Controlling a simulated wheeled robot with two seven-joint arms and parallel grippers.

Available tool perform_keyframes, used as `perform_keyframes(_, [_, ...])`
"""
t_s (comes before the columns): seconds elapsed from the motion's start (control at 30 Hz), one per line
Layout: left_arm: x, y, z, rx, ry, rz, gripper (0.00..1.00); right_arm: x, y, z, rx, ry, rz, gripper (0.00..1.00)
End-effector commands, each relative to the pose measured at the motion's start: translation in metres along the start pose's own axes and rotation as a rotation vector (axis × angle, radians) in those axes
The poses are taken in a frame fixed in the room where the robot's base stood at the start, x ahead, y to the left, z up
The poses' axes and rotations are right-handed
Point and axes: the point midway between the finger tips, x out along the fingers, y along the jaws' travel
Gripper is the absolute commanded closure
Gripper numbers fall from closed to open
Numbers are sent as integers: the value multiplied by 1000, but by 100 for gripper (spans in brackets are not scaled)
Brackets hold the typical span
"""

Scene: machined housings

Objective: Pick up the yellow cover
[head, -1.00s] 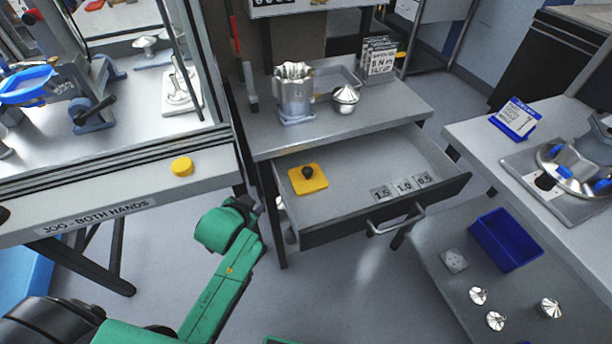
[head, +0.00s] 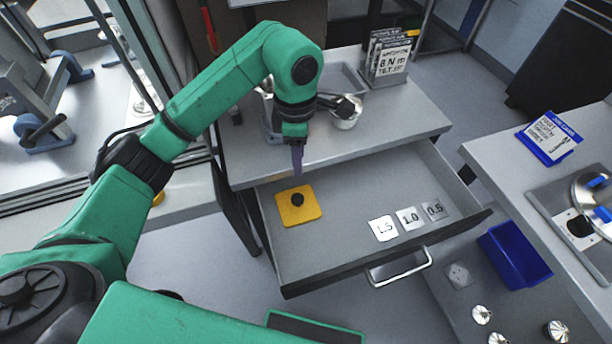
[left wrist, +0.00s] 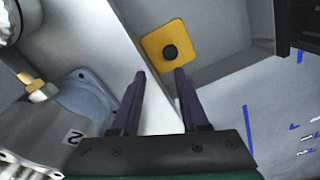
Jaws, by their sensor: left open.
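The yellow cover (head: 299,206) is a flat square plate with a black knob in its middle. It lies in the left part of the open drawer (head: 350,243). My left gripper (head: 297,170) is above the drawer's back left part, pointing down, a little behind the cover. In the left wrist view the gripper (left wrist: 160,75) is open and empty. The cover (left wrist: 166,46) shows beyond the fingertips there, apart from them. My right gripper is not in view.
Plates marked 1.5 (head: 383,229), 1.0 (head: 409,217) and 0.5 (head: 435,209) lie in the drawer. A metal housing (left wrist: 75,115) and a funnel-like part (head: 345,115) stand on the worktop above. A blue bin (head: 515,257) is at the lower right.

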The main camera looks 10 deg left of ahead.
Motion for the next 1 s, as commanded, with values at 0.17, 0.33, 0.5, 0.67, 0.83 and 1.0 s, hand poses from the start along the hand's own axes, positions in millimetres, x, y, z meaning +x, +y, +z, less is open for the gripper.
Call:
perform_keyframes(0.17, [30, -2, -5, -2, 20, -7, 56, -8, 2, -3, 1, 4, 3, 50])
perform_keyframes(0.33, [71, -2, -4, -2, 16, -7, 56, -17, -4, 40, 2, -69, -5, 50])
perform_keyframes(0.5, [94, -2, -4, -2, 14, -5, 56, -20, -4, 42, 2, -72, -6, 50])
perform_keyframes(0.67, [126, -2, -4, -3, 14, -7, 56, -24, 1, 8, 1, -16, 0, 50])
perform_keyframes(0.83, [144, -2, -4, -1, 13, -2, 56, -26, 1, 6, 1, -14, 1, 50])
perform_keyframes(1.0, [145, -1, -4, -1, 12, -2, 59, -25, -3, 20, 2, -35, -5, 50])
